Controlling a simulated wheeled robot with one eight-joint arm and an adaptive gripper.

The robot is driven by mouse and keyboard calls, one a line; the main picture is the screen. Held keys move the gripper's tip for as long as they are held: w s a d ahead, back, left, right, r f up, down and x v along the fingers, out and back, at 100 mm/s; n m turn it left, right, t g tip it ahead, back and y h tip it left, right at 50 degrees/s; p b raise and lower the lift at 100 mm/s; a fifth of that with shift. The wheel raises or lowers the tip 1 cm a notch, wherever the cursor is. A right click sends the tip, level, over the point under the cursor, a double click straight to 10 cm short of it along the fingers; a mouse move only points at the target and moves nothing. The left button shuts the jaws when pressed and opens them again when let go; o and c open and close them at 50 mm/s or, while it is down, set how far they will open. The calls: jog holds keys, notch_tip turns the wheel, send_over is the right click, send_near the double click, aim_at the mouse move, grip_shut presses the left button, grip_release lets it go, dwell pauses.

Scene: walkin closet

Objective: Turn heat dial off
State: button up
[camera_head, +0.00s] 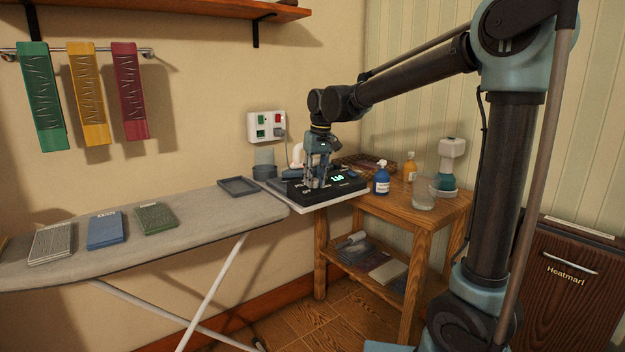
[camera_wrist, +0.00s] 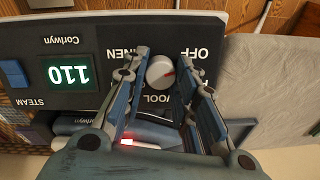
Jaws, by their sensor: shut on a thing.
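The heat dial (camera_wrist: 160,72) is a round grey-white knob with a red mark, on a dark control panel (camera_wrist: 105,30). The panel is upside down in the wrist view. My gripper (camera_wrist: 163,60) is shut on the dial, one finger on each side of it. The red mark is on the right side of the knob. OFF stands to its upper right, LINEN to its upper left and WOOL below; the fingers partly cover the lettering. A lit green number (camera_wrist: 69,74) shows beside it. In the head view my gripper (camera_head: 318,184) reaches down onto the panel.
A blue bottle (camera_head: 382,181) and a glass (camera_head: 423,194) stand close on the right. A grey tray (camera_head: 238,187) lies left.

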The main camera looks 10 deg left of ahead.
jog(key=shift+d+n, duration=0.1)
jog(key=shift+n, duration=1)
jog(key=o, duration=1.1)
jog(key=shift+w+d, duration=0.1)
jog(key=r, duration=0.8)
jog(key=s+d+r, duration=0.1)
jog(key=r, duration=0.2)
jog(key=shift+r, duration=0.4)
jog(key=shift+d, duration=0.15)
